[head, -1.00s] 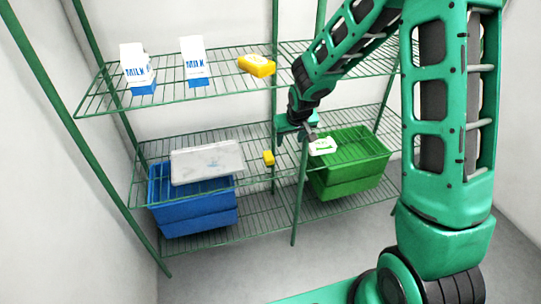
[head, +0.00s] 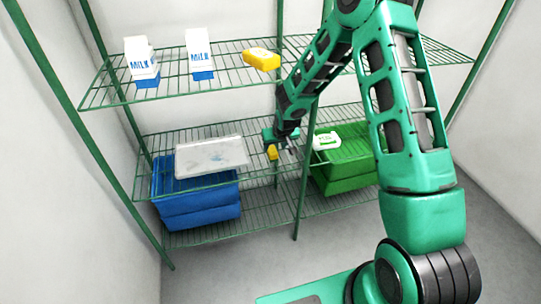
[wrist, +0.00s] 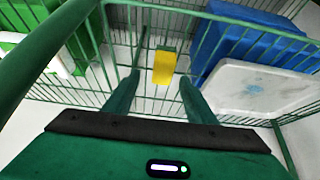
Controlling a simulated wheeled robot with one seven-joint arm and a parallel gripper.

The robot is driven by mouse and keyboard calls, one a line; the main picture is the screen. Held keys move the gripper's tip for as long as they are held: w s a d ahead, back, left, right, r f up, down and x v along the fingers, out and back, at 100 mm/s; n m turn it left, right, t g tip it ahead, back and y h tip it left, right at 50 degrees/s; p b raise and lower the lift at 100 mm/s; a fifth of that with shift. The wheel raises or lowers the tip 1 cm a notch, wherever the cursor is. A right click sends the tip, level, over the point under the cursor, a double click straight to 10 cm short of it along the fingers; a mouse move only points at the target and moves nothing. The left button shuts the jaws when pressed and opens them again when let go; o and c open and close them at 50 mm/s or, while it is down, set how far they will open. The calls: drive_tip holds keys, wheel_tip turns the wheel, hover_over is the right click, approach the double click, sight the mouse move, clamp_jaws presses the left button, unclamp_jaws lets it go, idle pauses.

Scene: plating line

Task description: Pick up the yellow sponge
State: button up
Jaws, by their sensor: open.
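The yellow sponge (head: 272,152) is a small yellow block on the middle wire shelf (head: 258,165), between the white lid and the shelf post. In the wrist view the sponge (wrist: 164,67) lies ahead of my gripper (wrist: 152,80), roughly between the two green fingers and slightly beyond their tips. In the head view my gripper (head: 282,147) is close beside the sponge and partly overlaps it. The fingers are apart with nothing held between them.
A white lid (head: 210,155) lies above a blue bin (head: 200,212). Two milk cartons (head: 200,52) and a yellow item (head: 261,58) stand on the top shelf. A green rack bar (wrist: 45,60) crosses near my gripper.

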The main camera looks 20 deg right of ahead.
sight(272, 150)
drive_tip(key=shift+a+x, duration=0.15)
drive_tip(key=shift+x, duration=1.15)
drive_tip(key=shift+a+x, duration=0.1)
drive_tip(key=shift+x, duration=1.2)
drive_tip(key=c, duration=1.2)
